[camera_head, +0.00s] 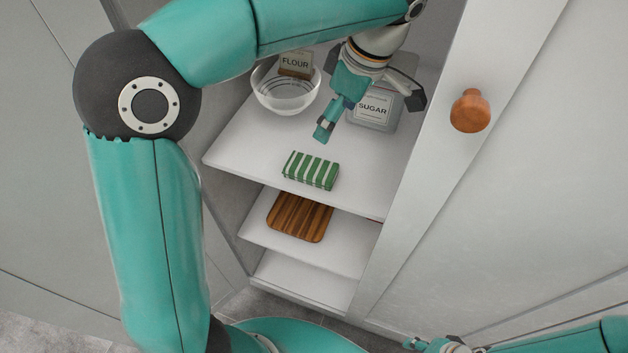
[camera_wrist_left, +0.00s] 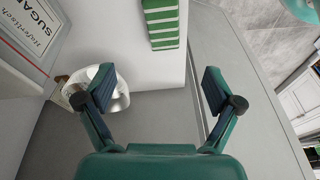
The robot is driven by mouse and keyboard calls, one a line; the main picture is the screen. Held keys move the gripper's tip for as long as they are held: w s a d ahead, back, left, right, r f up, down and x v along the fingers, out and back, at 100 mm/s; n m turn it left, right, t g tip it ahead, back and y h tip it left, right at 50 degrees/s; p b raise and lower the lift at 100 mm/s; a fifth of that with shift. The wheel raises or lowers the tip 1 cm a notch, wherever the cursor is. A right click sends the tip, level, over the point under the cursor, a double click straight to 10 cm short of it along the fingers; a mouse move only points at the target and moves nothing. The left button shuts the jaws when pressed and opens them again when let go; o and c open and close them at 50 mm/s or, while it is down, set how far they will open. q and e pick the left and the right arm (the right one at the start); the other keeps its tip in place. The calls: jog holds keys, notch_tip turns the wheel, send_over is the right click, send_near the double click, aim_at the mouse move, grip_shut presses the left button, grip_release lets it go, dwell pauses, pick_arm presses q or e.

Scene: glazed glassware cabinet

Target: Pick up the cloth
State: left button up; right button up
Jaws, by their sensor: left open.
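The cloth (camera_head: 311,171) is a folded, green-and-white striped bundle lying near the front edge of the cabinet's upper visible shelf. It also shows at the top of the left wrist view (camera_wrist_left: 162,22), cut off by the frame edge. My left gripper (camera_head: 367,116) is inside the cabinet, behind and above the cloth, in front of the sugar container. Its two fingers are spread and empty in the left wrist view (camera_wrist_left: 158,90), apart from the cloth. Part of my right gripper (camera_head: 438,345) shows at the bottom edge of the head view, too cropped to tell its jaws.
A glass bowl (camera_head: 285,97) with a flour packet (camera_head: 296,63) stands at the shelf's back left. A sugar container (camera_head: 377,112) is close by my left gripper. A wooden board (camera_head: 299,217) lies one shelf below. The cabinet door with a knob (camera_head: 470,111) borders the right.

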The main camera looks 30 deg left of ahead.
pick_arm(q)
jog(key=n, duration=0.2)
jog(key=b, duration=0.1)
send_over(312, 167)
jog(key=d, duration=0.2)
jog(key=f, duration=0.9)
jog(key=shift+w+a+f, duration=0.2)
jog(key=shift+w+f, duration=0.2)
jog(key=x, duration=0.4)
jog(key=shift+s+a+f+p, duration=0.1)
jog(key=shift+s+a+p, duration=0.05)
jog(key=shift+s+p, duration=0.15)
jog(key=shift+a+f, duration=0.15)
jog(key=shift+f, duration=0.45)
jog(key=c, duration=1.3)
pick_arm(e)
jog(key=shift+s+d+f, duration=0.2)
jog(key=shift+f, duration=0.3)
pick_arm(q)
jog(key=shift+r, duration=0.15)
notch_tip(312, 167, up, 20)
jog(key=p, duration=0.1)
pick_arm(e)
jog(key=shift+r, duration=0.5)
